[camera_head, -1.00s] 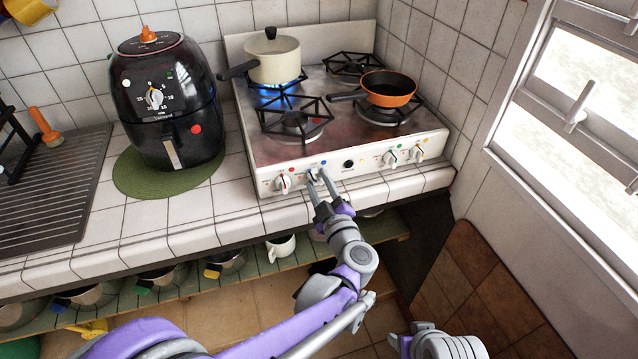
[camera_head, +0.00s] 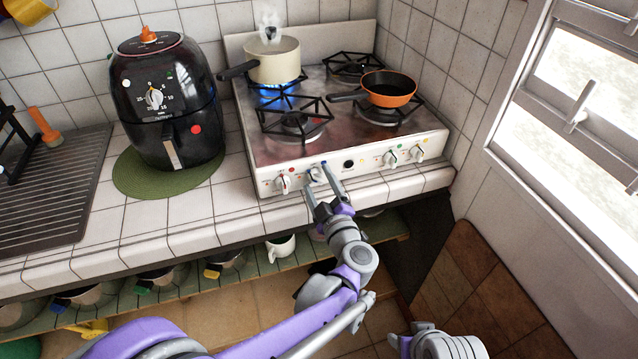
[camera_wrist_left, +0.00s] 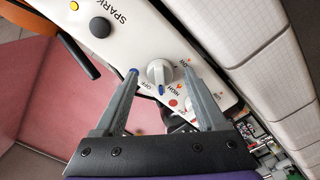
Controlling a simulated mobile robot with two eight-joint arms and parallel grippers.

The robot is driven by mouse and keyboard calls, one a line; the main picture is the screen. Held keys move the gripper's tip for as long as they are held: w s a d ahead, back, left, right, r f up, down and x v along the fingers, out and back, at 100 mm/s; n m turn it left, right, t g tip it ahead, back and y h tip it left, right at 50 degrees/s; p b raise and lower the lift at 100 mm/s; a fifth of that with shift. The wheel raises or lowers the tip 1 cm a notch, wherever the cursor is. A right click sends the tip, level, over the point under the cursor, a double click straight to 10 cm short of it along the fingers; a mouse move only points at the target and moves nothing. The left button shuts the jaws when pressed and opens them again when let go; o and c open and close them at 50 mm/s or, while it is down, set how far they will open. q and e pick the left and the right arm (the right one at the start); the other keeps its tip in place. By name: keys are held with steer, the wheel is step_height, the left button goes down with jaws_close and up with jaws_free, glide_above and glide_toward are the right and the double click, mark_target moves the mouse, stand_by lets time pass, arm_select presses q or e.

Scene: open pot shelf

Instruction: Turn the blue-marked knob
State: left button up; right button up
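The blue-marked knob (camera_head: 315,174) is a white knob on the stove's front panel, beside a blue dot (camera_head: 323,163). My left gripper (camera_head: 316,178) is open in front of the panel. In the wrist view its fingers (camera_wrist_left: 158,69) are spread on either side of the knob, with a visible gap on each side. I cannot tell how deep the fingertips reach.
The white stove panel (camera_head: 370,165) carries other knobs and a black spark button (camera_head: 348,164). A cream pot (camera_head: 275,62) sits over a lit blue flame, with steam above it. An orange pan (camera_head: 388,84) sits on the right. A black air fryer (camera_head: 165,100) stands left.

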arm_select(q)
steer(key=v, duration=0.7)
steer(key=shift+s, duration=0.25)
steer(key=shift+r, duration=0.15)
